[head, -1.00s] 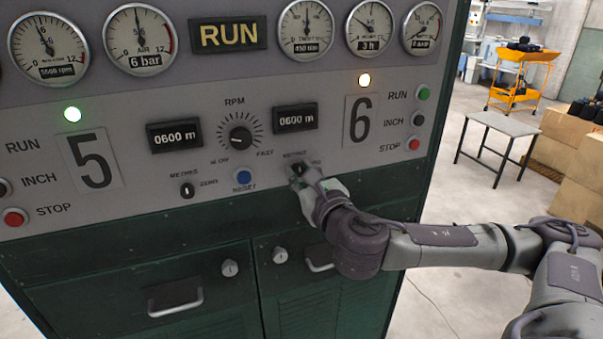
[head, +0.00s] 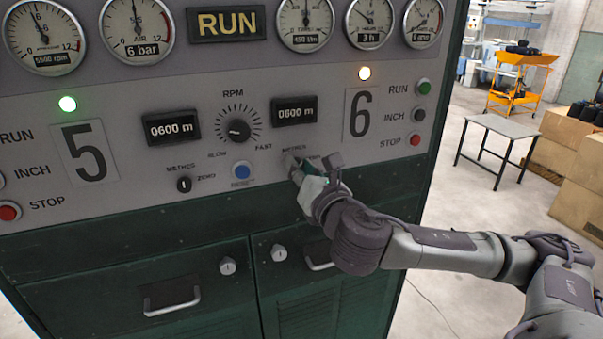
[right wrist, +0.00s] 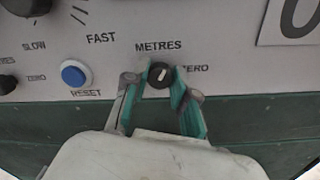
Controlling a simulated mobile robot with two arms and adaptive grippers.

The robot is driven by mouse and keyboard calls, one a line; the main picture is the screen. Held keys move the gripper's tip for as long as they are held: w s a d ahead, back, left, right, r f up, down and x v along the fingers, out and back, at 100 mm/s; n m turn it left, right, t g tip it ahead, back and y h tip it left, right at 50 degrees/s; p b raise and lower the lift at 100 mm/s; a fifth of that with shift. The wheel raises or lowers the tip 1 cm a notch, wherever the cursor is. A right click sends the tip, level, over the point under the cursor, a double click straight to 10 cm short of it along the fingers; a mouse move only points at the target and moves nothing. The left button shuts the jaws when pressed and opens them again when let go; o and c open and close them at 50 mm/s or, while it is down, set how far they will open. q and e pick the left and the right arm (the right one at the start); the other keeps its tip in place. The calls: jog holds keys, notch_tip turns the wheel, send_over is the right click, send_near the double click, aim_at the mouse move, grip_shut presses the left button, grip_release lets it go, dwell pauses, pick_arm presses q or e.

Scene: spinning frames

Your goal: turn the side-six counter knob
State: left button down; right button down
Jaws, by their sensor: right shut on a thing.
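The side-six counter knob (right wrist: 159,76) is small, round and black with a white pointer mark. In the right wrist view it sits between the METRES and ZERO labels, its mark near upright and leaning slightly right. My right gripper (right wrist: 160,82) has its green-padded fingers on either side of the knob, shut on it. In the head view the right gripper (head: 304,171) reaches the panel below the side-six counter (head: 294,112), which reads 0600 m; its fingers hide the knob there. My left gripper is not in view.
A blue RESET button (head: 241,170) and the side-five counter knob (head: 184,184) lie left of the gripper. The RPM dial (head: 239,130) is above left. Green cabinet doors with handles (head: 173,300) are below. A small table (head: 495,128) stands apart on the right.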

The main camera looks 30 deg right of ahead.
jog(key=m+b, duration=0.2)
jog(key=m, duration=1)
jog(key=shift+b, duration=0.35)
jog(key=shift+m+h, duration=0.3)
jog(key=shift+m, duration=0.1)
